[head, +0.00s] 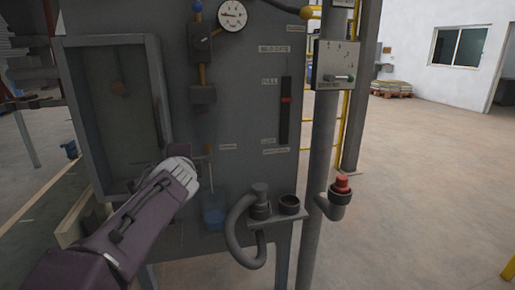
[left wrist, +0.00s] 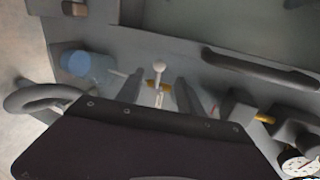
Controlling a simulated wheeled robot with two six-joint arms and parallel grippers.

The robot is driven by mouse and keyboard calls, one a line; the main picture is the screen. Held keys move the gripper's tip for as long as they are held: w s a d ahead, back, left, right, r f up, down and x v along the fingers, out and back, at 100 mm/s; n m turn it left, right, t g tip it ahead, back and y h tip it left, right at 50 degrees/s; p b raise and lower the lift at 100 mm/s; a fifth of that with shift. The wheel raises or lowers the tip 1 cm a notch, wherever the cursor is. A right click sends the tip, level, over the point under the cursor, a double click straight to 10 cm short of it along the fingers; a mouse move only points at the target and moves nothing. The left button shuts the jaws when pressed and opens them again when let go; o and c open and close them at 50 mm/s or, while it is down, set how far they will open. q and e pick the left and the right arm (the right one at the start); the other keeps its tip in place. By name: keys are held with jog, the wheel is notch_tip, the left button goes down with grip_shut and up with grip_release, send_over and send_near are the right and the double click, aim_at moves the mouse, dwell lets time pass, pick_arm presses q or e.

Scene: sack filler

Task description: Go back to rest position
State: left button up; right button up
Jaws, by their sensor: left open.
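My left arm comes in from the lower left in the head view, and my left gripper (head: 186,152) is close to the front of the grey sack filler (head: 235,110). The wrist hides most of the jaws there. In the left wrist view my left gripper (left wrist: 161,82) is open, with its two dark fingers apart. A small lever with a white ball knob (left wrist: 159,66) and a yellow part shows between or just beyond the fingers; I cannot tell whether they touch it. My right gripper is in neither view.
A framed window (head: 118,105) is left of my gripper. A round gauge (head: 232,15) is above it. Open floor (head: 430,180) lies right.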

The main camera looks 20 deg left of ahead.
pick_arm(q)
jog(key=s+d+f+g+h, duration=0.15)
jog(key=d+f, duration=0.25)
jog(key=f, duration=0.4)
jog(key=d+f+n+g+h, duration=0.1)
jog(key=d+f+g+h, duration=0.15)
jog(key=f, duration=0.45)
jog(key=s+d+f+g+h, duration=0.1)
jog(key=d+f, duration=0.3)
jog(key=f, duration=0.4)
jog(key=s+d+f+n+g+h, duration=0.1)
jog(key=s+d+f+n+g, duration=0.25)
jog(key=s+f+n, duration=0.35)
jog(key=s+d+f+n+g+h, duration=0.1)
jog(key=s+d+f+n+g, duration=0.3)
jog(key=s+f, duration=0.4)
notch_tip(320, 180, up, 40)
jog(key=t+p, duration=0.1)
jog(key=p, duration=3.8)
jog(key=shift+s+a+f+n, duration=0.2)
jog(key=shift+a+n, duration=0.1)
jog(key=shift+n, duration=0.1)
